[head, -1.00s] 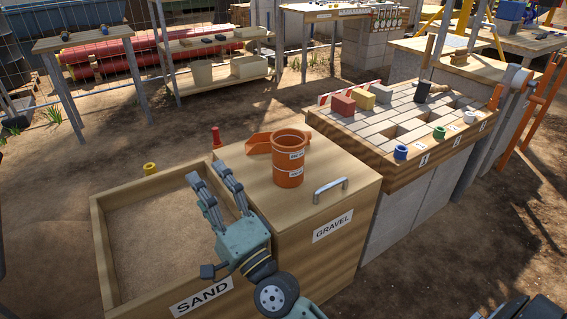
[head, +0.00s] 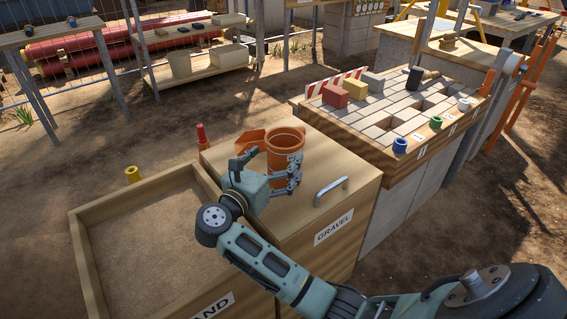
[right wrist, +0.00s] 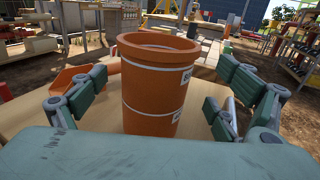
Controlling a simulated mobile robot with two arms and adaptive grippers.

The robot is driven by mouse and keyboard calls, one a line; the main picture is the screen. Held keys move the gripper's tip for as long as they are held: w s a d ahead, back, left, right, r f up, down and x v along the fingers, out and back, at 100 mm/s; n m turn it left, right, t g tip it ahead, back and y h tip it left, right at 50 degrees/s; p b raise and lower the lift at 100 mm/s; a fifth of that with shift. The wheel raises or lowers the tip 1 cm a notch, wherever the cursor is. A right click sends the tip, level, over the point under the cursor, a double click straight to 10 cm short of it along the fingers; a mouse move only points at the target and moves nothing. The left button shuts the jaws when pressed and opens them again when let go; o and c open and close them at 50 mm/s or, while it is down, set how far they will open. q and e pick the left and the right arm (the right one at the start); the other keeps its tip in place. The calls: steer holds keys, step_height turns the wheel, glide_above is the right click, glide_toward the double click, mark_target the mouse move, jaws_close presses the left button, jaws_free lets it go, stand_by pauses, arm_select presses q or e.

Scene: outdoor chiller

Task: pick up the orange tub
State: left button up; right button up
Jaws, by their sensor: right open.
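The orange tub (head: 284,146) stands upright on the wooden lid of the GRAVEL box (head: 330,150). It has white labels and a wide rim. My right gripper (head: 296,174) is at the tub's near side and covers its lower part in the head view. In the right wrist view the tub (right wrist: 153,95) stands upright between the two spread fingers of the right gripper (right wrist: 160,100), with a visible gap on each side. The right gripper is open. My left gripper is not in view.
An orange scoop (head: 250,141) lies just behind the tub. A metal handle (head: 331,190) is on the lid to its right. The open SAND box (head: 150,235) is at left. A paver table (head: 400,110) with bricks and coloured cups stands at right.

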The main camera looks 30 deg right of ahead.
mark_target(292, 137)
steer(key=x, duration=0.5)
steer(key=shift+w+d+f, duration=0.2)
steer(key=shift+w, duration=0.05)
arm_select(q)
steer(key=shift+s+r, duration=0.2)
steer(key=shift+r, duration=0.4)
arm_select(e)
steer(key=c, duration=1.7)
steer(key=shift+r, duration=0.1)
steer(key=shift+c, duration=0.4)
steer(key=shift+r, duration=0.1)
steer(key=shift+r, duration=0.45)
step_height(292, 137, up, 3)
steer(key=shift+r+p, duration=0.1)
steer(key=shift+p, duration=0.2)
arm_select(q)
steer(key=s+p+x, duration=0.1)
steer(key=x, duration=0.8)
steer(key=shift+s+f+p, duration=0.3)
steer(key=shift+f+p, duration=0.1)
arm_select(e)
steer(key=s+d+r, duration=0.6)
steer(key=d, duration=0.3)
steer(key=shift+d+r, duration=0.35)
